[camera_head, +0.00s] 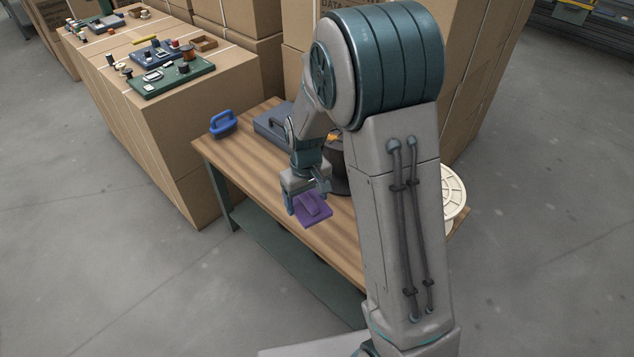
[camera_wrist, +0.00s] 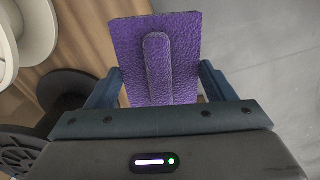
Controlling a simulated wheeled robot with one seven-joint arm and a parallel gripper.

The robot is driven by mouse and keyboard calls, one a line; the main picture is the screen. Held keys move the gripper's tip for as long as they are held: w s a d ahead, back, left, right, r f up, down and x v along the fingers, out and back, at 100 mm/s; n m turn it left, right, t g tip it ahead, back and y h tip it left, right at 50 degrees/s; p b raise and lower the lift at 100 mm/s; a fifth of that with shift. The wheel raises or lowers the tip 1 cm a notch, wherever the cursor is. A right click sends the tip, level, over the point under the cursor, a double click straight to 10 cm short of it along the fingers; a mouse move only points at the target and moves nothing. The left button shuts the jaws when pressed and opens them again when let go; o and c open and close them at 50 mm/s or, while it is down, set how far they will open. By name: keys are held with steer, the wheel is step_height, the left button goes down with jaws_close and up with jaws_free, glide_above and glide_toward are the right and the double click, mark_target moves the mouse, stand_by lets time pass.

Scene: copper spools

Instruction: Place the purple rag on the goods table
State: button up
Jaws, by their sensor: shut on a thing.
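The purple rag (camera_head: 313,209) is a flat purple piece with a raised strip along its middle. My arm hides part of the tabletop.
A blue handled object (camera_head: 223,124) and a grey-blue case (camera_head: 270,126) stand at the table's far end. A black spool (camera_head: 339,178) is close behind my gripper. A white spool (camera_head: 453,194) is at right. Cardboard boxes (camera_head: 180,130) stand behind the table.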

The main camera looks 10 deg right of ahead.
steer(key=s+a+f+n+b, duration=0.2)
steer(key=a+f+n+b, duration=0.1)
steer(key=a+f+b, duration=0.25)
glide_above(329, 234)
step_height(329, 234, down, 7)
steer(key=shift+s+f, duration=0.1)
steer(key=shift+f+b, duration=0.4)
steer(key=shift+f, duration=1.55)
steer(key=shift+f, duration=0.2)
steer(key=o, duration=1.1)
steer(key=shift+c, duration=0.2)
steer(key=shift+r, duration=0.1)
